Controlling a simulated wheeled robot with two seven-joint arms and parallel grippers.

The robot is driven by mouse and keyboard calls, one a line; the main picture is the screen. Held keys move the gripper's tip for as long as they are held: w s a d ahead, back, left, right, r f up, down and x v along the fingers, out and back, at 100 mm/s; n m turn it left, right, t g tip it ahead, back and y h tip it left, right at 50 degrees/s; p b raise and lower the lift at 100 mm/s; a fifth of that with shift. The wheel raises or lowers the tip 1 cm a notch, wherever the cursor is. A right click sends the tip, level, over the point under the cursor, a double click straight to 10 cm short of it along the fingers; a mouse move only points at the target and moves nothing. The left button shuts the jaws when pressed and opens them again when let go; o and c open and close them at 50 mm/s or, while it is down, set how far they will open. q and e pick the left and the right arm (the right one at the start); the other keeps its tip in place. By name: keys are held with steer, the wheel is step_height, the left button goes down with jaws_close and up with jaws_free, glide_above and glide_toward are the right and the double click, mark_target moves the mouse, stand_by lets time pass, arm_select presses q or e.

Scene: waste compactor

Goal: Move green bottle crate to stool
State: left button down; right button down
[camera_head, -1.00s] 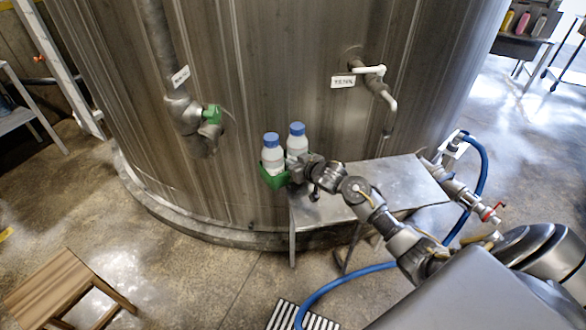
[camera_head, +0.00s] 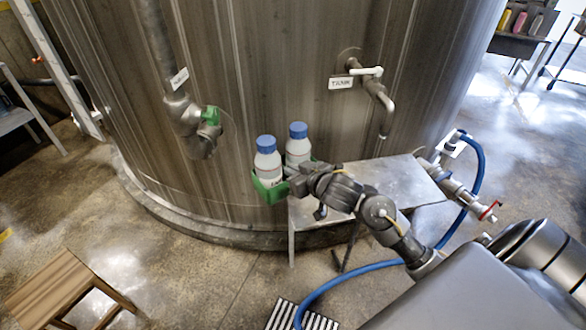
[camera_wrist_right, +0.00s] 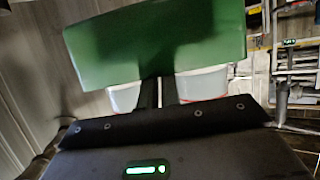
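The green bottle crate (camera_head: 268,191) holds white bottles with blue caps; two of them show, a left bottle (camera_head: 267,164) and a right bottle (camera_head: 298,148). My right gripper (camera_head: 292,181) is at the crate's right side and appears shut on it. In the right wrist view the fingers (camera_wrist_right: 159,92) reach to the green crate wall (camera_wrist_right: 155,42), with white bottle parts below it. The crate is in the air at the left end of the metal table. The wooden stool (camera_head: 68,283) stands at the lower left, apart from the crate. My left gripper is not in view.
A metal table (camera_head: 400,180) stands under my right arm. The large steel tank (camera_head: 270,80) is close behind the crate, with a pipe and green-handled valve (camera_head: 210,116). A blue hose (camera_head: 340,280) and floor grate (camera_head: 283,314) lie in front. Floor between stool and table is clear.

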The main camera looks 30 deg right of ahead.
mark_target(279, 156)
steer(key=shift+m+t+h, duration=0.3)
steer(key=shift+m+h, duration=0.1)
steer(key=shift+h, duration=0.2)
steer(key=a+r, duration=0.1)
steer(key=r, duration=0.1)
steer(key=w+a+r, duration=0.1)
steer(key=r, duration=0.2)
steer(key=w+a+r, duration=0.1)
steer(key=r, duration=0.2)
steer(key=shift+w+r, duration=0.15)
steer(key=shift+r, duration=0.1)
steer(key=s+a+r, duration=0.1)
steer(key=a+r, duration=0.4)
steer(key=r, duration=0.4)
steer(key=shift+s, duration=0.2)
